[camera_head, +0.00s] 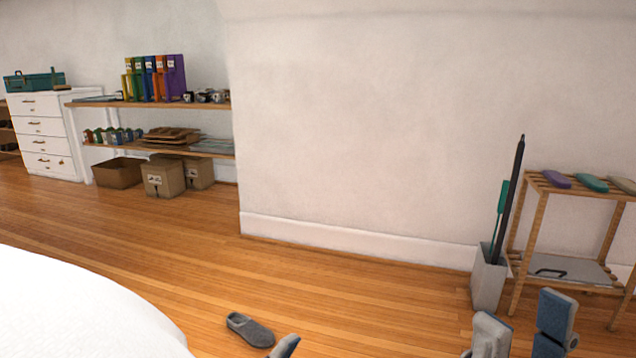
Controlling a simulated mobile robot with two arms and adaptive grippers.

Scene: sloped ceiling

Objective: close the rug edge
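No rug or rug edge can be made out in the head view. My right gripper (524,318) is at the bottom right, with its two grey-blue fingers apart and nothing seen between them. It shows in front of the floor near the wooden rack. A small light grey tip at the bottom centre may be part of my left gripper, but I cannot tell. A grey slipper (250,330) lies on the wooden floor (340,300) just left of that tip.
A wooden rack (528,210) and an umbrella stand (487,280) stand right by the white wall (360,120). Shelves (160,147), cardboard boxes (163,178) and a white drawer unit (42,135) are at back left. A white rounded surface fills the lower left. The middle floor is clear.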

